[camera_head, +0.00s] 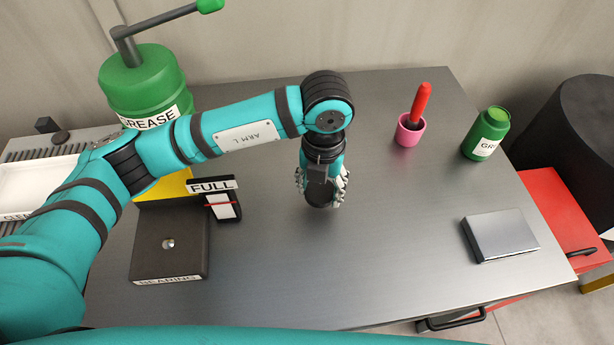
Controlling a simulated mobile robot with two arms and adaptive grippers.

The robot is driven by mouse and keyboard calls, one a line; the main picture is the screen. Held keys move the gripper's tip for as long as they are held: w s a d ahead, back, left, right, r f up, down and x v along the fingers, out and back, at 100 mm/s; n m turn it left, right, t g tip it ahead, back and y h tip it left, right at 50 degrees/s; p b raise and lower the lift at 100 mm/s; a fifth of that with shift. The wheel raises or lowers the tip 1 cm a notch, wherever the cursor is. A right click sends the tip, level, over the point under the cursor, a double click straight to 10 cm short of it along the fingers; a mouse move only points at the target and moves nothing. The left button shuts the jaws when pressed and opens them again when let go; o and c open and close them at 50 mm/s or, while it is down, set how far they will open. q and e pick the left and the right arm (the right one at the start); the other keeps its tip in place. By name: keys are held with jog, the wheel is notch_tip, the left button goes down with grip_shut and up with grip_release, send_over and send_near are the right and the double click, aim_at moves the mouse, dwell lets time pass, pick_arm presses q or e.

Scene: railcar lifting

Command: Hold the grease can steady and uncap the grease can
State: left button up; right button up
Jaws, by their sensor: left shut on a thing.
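A small green can (486,135) with a white label starting "GR" stands upright at the back right of the table. Its top shows a lighter green round face; I cannot tell whether that is a cap. My left gripper (321,192) points down over the middle of the table, well left of the can and apart from it. Its jaws are shut on a dark round thing, mostly hidden by the fingers. My right gripper is not in view.
A large green container (143,82) labelled GREASE, with a crank handle, stands at the left behind my arm. A pink cup (409,132) holds a red-handled tool (420,103). A grey box (500,234) lies at the right. A dark BEARING block (170,244) sits at the left.

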pick_arm(q)
jog(key=shift+w+a+f+p, duration=0.1)
jog(key=shift+w+a+p, duration=0.2)
jog(key=shift+w+a, duration=0.9)
jog(key=shift+w+a+f, duration=0.2)
jog(key=shift+w+a, duration=0.05)
jog(key=shift+w, duration=0.05)
notch_tip(320, 180, down, 3)
jog(key=shift+r+p, duration=0.1)
jog(key=shift+p, duration=0.65)
jog(key=shift+f, duration=0.4)
jog(key=o, duration=1.3)
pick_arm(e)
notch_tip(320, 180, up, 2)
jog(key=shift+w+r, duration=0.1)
